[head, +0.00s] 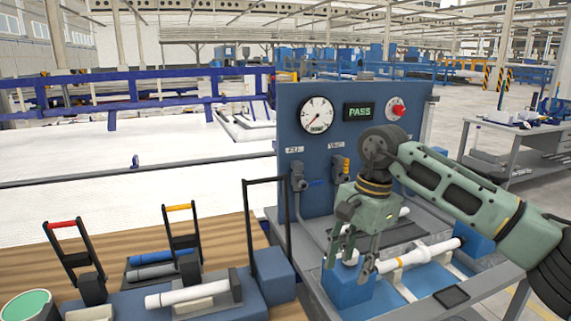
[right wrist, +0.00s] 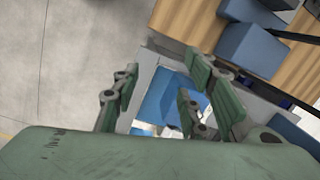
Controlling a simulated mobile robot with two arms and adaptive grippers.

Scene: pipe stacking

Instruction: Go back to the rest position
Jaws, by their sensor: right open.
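My right gripper (head: 350,262) is open and points down over the front of the blue test station (head: 350,190). A blue block (head: 347,290) lies just below its fingers. A white pipe (head: 425,252) with a thin yellowish band rests on the station's bed, to the right of the fingers. In the right wrist view my right gripper (right wrist: 158,100) shows spread fingers with blue and grey station surfaces between them. I cannot tell whether a finger touches the station. My left gripper is not in view.
The station's panel carries a gauge (head: 317,114), a lit PASS display (head: 359,112) and a red knob (head: 397,108). On the wooden table (head: 225,235) at left are a white pipe (head: 173,297), a blue pipe (head: 160,256) and upright handles. A grey bench (head: 515,145) stands at right.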

